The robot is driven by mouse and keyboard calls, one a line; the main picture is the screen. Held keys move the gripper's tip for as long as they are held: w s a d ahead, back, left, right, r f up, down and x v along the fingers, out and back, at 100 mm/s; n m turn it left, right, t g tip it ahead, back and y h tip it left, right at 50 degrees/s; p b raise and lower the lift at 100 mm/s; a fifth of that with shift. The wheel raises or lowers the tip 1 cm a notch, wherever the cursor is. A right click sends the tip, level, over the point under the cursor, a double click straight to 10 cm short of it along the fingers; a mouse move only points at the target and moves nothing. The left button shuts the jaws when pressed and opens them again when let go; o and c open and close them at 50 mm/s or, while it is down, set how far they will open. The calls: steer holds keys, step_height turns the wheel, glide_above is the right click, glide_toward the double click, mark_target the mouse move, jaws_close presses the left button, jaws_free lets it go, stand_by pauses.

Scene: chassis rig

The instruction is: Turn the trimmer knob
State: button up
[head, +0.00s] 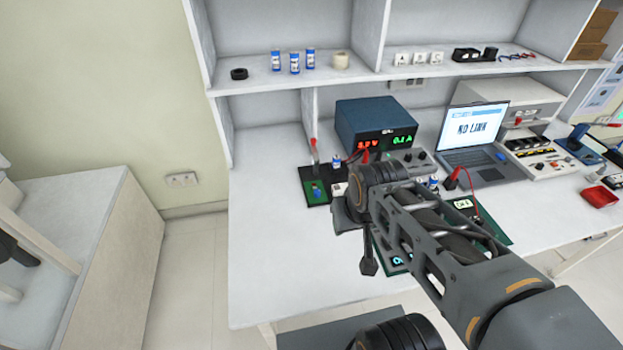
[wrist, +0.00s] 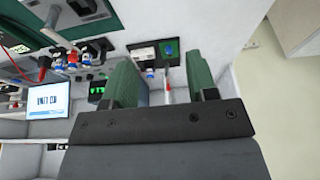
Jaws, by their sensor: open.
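A small blue part (head: 316,189), which looks like the trimmer knob, stands on a green patch of a dark board (head: 327,170) on the bench. In the wrist view the blue knob (wrist: 169,48) shows beyond and between the fingertips, apart from them. My gripper (wrist: 160,62) is open, with its two green-faced fingers wide apart and nothing between them. In the head view my arm hangs over the bench front, right of the board; the fingers cannot be made out there.
A blue power supply (head: 372,122) with lit digits stands behind the board. A red-tipped upright lever (head: 314,150) rises at the board's back. A laptop (head: 474,135) reading "NO LINK" stands to the right. Red leads and meters crowd the bench there. The bench's left part (head: 262,240) is clear.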

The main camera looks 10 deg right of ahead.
steer(key=shift+f, duration=0.15)
steer(key=m+g+b, duration=0.3)
steer(key=m+g, duration=0.1)
steer(key=m, duration=0.2)
glide_above(317, 191)
step_height(317, 191, down, 10)
steer(key=shift+m, duration=0.3)
step_height(317, 191, down, 13)
steer(key=shift+s+f, duration=0.1)
steer(key=shift+c, duration=0.4)
